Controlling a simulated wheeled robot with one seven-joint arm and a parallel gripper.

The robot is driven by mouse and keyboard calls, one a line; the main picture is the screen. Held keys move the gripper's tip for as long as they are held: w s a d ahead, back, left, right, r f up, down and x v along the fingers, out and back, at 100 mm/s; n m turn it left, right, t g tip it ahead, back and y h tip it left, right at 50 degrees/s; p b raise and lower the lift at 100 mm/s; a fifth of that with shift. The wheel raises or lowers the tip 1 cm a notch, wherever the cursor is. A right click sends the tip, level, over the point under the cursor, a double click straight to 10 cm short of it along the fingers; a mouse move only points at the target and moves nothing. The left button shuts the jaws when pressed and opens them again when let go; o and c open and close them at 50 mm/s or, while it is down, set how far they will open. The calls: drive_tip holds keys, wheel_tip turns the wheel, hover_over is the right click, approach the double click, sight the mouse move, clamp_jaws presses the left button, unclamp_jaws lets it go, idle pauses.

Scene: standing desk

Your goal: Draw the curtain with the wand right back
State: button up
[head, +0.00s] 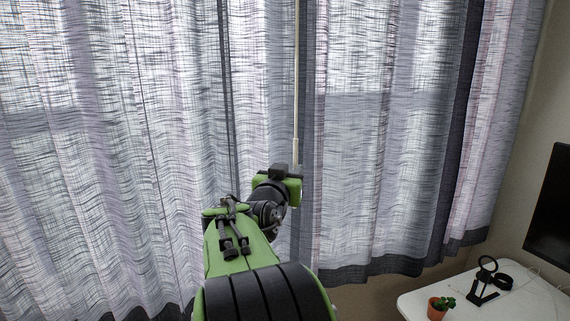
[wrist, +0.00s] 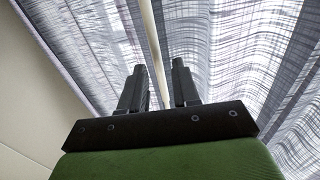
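The sheer grey-white curtain (head: 110,130) hangs across the window in the head view, spread out in soft folds. The thin pale wand (head: 296,80) hangs in front of it, near a dark vertical band, and its lower end meets my gripper's outline. In the wrist view the wand (wrist: 150,28) runs down between the two dark fingers of my gripper (wrist: 158,82). The fingers stand apart with gaps beside the wand, so the gripper looks open around it. In the head view my wrist hides the fingertips.
A white desk (head: 415,304) stands at lower right, with a small potted plant (head: 437,309), a black stand (head: 484,282) and a dark monitor (head: 552,215). Another stretch of curtain (head: 380,140) hangs right of the wand. The beige wall (head: 515,150) is bare there.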

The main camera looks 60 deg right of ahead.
sight(295, 166)
drive_tip(key=d, duration=0.4)
drive_tip(key=shift+w+d, duration=0.3)
drive_tip(key=shift+w, duration=0.05)
drive_tip(key=shift+a+r, duration=0.1)
drive_tip(key=shift+c, duration=0.5)
clamp_jaws()
